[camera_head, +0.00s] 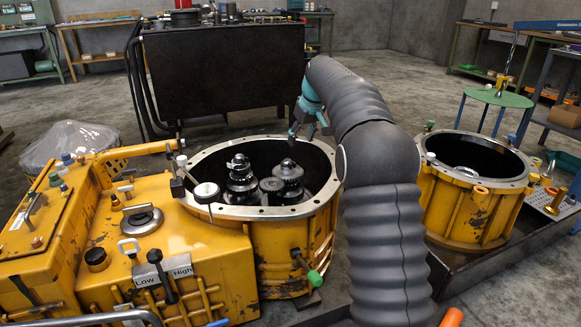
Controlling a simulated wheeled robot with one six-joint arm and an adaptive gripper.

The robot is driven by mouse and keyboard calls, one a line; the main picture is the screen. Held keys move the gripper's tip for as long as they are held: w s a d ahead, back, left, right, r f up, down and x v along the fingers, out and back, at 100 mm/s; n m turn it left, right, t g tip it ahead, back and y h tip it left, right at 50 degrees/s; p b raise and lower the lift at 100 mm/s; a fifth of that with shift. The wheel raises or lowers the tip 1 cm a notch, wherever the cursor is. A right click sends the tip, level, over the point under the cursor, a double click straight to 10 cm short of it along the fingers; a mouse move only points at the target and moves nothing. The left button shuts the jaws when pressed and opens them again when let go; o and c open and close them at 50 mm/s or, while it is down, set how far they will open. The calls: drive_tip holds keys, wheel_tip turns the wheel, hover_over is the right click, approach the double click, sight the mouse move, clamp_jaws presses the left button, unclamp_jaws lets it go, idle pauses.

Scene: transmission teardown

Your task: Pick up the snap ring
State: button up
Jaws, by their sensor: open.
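I cannot make out the snap ring for certain in this view. The open yellow transmission housing (293,240) stands in the middle. Inside it are two dark gear stacks with shiny tops, a left gear stack (241,178) and a right gear stack (288,176). My gripper (308,132) is above the housing's far right rim, up and to the right of the gear stacks. It is open, and I see nothing between its fingers. My grey-sleeved arm hides part of the housing's right side.
A second yellow housing (468,205) stands at the right, with a green stool (497,97) behind it. A yellow gearbox casing with levers (165,250) adjoins the middle housing. A dark cabinet (225,70) stands behind.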

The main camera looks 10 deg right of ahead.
drive_tip(key=b+x, duration=0.2)
drive_tip(key=x, duration=1)
drive_tip(key=shift+w+a+r, duration=0.1)
drive_tip(key=shift+w+r, duration=0.05)
clamp_jaws()
